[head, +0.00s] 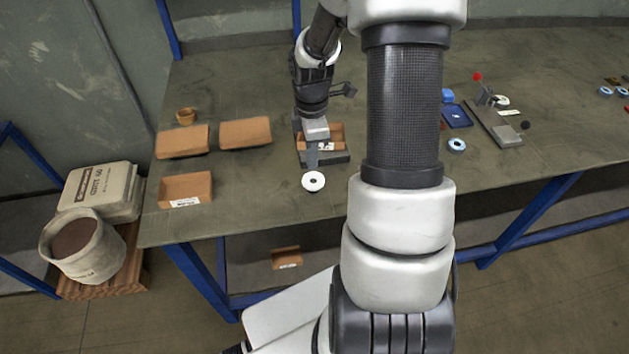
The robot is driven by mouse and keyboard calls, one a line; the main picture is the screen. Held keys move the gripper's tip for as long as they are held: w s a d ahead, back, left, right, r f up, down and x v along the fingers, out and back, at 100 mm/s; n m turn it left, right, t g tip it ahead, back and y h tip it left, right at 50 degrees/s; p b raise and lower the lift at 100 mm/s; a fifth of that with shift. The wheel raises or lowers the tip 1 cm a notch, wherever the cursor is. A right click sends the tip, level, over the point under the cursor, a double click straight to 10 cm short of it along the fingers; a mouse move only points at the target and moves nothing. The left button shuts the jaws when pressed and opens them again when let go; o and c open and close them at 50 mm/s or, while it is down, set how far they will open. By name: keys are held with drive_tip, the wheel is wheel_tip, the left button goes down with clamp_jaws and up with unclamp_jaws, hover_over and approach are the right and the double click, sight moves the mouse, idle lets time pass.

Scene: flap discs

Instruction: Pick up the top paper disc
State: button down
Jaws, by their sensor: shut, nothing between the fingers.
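A round white paper disc (313,182) with a dark centre hole lies on the table near its front edge. Whether it is one disc or the top of a stack is too small to tell. My gripper (312,164) points down just behind the disc, in front of a brown bin. Its fingers are shut with nothing between them. The fingertips look close to the disc's back edge, but I cannot tell whether they touch it or how high they are.
The brown bin (337,135) sits on a dark base behind my gripper. Cardboard trays (246,133) and a labelled bin (186,188) stand left on the table (250,190). A blue tray (457,116), a blue-white ring (457,145) and a metal fixture (492,123) are at right. My arm hides the middle.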

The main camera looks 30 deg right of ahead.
sight(314, 181)
drive_tip(key=shift+f+b, duration=1.1)
drive_tip(key=shift+f, duration=0.7)
idle(0.5)
drive_tip(key=shift+s+a, duration=0.25)
drive_tip(key=shift+s, duration=0.75)
idle(0.5)
wheel_tip(314, 181, up, 6)
drive_tip(key=p, duration=0.5)
drive_tip(key=shift+p, duration=0.3)
drive_tip(key=shift+r, duration=0.1)
